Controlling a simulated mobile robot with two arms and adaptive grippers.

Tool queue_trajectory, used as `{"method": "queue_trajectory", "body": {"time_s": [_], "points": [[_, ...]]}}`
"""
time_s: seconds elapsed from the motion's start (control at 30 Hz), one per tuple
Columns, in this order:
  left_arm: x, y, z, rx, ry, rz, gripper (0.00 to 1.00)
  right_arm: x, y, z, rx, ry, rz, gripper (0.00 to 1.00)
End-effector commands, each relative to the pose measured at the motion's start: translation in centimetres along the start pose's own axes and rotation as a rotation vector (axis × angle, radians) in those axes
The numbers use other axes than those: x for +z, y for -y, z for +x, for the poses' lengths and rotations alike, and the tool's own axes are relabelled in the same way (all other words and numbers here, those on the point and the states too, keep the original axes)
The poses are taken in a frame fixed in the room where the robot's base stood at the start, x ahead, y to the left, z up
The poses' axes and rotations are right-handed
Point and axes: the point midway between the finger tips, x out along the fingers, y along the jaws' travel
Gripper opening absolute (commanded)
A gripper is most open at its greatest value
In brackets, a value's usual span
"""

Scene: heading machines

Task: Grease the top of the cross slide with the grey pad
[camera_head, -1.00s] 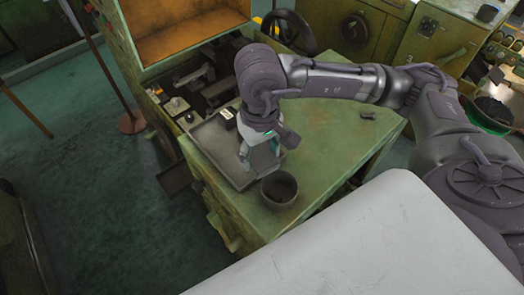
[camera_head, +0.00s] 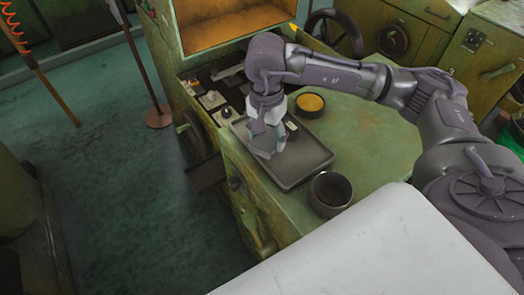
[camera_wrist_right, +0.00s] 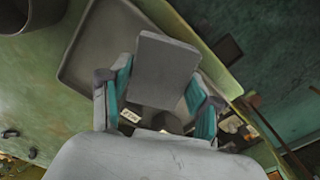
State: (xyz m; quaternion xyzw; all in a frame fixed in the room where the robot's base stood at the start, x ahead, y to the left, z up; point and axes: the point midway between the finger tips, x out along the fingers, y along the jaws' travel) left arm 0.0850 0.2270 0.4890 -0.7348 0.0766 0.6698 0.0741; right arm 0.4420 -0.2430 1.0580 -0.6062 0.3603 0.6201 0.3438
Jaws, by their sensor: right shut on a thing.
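My right gripper (camera_head: 266,146) is over the left part of a dark tray (camera_head: 301,170) on the green machine top. In the right wrist view its teal-lined fingers (camera_wrist_right: 159,92) are shut on the grey pad (camera_wrist_right: 165,72), a flat rectangular block. In the head view the pad is hard to tell from the fingers. Dark metal slide parts (camera_head: 228,92), apparently around the cross slide, lie in the recess behind the gripper; I cannot tell the cross slide's exact top face. A bowl with yellow-orange contents (camera_head: 310,103) stands behind the tray. My left gripper is not in view.
A dark bowl (camera_head: 330,191) stands close to the tray's front right corner. An orange-lined cabinet (camera_head: 225,25) rises behind the recess. A handwheel (camera_head: 335,35) is at the back. The green top (camera_head: 375,140) is clear to the right. A red-brown post stands at left.

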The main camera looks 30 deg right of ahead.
Motion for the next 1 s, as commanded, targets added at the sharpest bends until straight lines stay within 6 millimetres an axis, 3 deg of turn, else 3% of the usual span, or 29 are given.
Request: {"method": "queue_trajectory", "body": {"time_s": [0.33, 0.7, 0.9, 1.0], "points": [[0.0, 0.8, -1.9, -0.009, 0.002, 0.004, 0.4, -8.5, 0.7, -1.6, 0.007, 0.002, 1.003, 0.34], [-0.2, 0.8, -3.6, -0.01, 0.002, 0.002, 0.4, -17.7, -0.7, -3.4, -0.006, 0.014, 2.055, 0.34], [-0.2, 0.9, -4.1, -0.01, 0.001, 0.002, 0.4, -21.2, -1.9, -4.1, -0.013, 0.027, 2.467, 0.34], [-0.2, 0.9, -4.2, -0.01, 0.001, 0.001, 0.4, -22.1, -2.3, -4.3, -0.015, 0.032, 2.584, 0.34]]}}
